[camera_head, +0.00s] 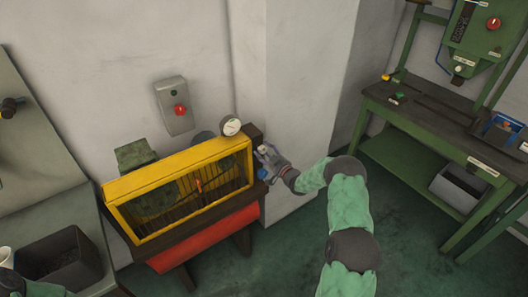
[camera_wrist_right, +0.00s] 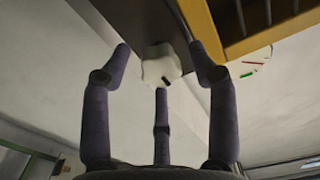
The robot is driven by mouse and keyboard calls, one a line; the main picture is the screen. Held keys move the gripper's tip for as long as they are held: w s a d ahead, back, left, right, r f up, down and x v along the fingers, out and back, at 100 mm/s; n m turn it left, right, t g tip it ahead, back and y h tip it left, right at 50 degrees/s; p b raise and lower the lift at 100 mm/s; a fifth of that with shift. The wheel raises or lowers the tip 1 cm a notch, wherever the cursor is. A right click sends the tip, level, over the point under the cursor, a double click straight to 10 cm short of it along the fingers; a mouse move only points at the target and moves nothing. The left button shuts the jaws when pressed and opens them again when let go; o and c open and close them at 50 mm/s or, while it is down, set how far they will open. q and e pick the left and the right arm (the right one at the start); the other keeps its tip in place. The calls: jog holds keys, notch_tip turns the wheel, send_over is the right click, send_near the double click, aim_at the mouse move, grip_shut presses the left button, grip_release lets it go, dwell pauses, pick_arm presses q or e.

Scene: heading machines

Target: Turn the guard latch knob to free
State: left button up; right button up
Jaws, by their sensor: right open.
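The guard latch knob (camera_wrist_right: 158,68) is pale and lobed, with a small dark mark, on a dark post beside the yellow guard (camera_head: 180,190). In the wrist view it lies between the spread fingertips of my right gripper (camera_wrist_right: 160,58). A gap shows at the left finger; the right fingertip is closer, and contact cannot be told. In the head view my right gripper (camera_head: 268,165) is at the guard's right end and partly covers the knob.
A dial gauge (camera_head: 230,125) stands above the guard's right corner. A grey box with a red knob (camera_head: 180,109) is on the wall behind. A red panel (camera_head: 205,238) lies below the guard. A green workbench (camera_head: 420,112) stands at the right, with open floor before it.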

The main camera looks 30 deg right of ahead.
jog(key=shift+w, duration=0.5)
jog(key=c, duration=1.2)
jog(key=shift+o, duration=0.2)
